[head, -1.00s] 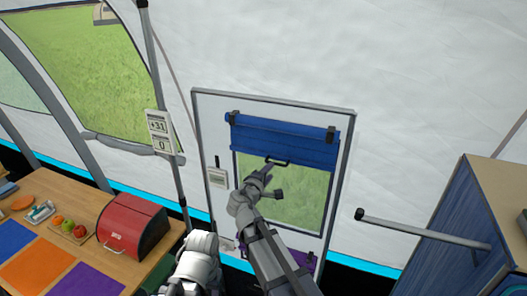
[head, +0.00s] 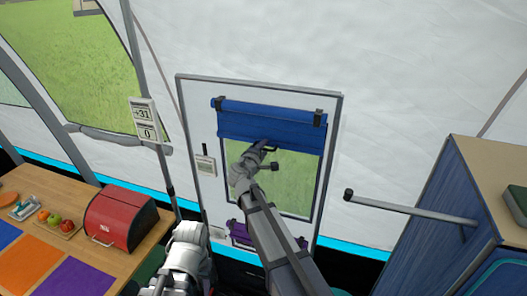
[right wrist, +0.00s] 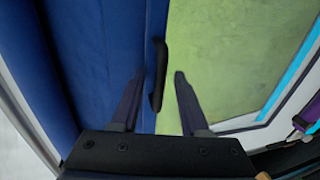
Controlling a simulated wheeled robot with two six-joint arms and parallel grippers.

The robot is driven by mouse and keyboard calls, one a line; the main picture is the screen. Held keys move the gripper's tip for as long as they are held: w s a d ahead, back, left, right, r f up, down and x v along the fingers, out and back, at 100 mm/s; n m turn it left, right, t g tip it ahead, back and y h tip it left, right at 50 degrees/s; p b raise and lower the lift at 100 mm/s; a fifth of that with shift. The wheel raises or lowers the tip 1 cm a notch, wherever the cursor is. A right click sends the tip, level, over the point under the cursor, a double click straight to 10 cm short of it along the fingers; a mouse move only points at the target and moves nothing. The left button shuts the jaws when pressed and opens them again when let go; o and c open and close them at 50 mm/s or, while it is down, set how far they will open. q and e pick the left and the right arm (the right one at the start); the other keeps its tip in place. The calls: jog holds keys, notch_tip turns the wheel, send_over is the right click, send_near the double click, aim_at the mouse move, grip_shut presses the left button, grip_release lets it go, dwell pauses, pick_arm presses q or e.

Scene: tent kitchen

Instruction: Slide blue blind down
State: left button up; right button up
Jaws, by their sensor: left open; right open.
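The blue blind (head: 265,125) hangs at the top of the door window, its lower edge well above the window's bottom. A black handle (head: 271,149) sits at its lower edge. My right gripper (head: 259,150) is at this handle. In the right wrist view, the blind (right wrist: 100,60) fills the left side, and the handle (right wrist: 158,72) lies between the open fingers of my right gripper (right wrist: 159,76), with gaps visible on both sides. My left arm shows low in the head view, but I cannot make out its gripper.
The white door (head: 200,120) stands in the tent wall. A grey bar (head: 410,210) sticks out to the right, beside a blue cabinet (head: 445,210). A purple item (head: 240,233) is low on the door. A wooden table with a red box (head: 120,215) is at left.

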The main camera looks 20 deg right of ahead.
jog(key=shift+c, duration=0.2)
grip_shut()
dwell(1.1)
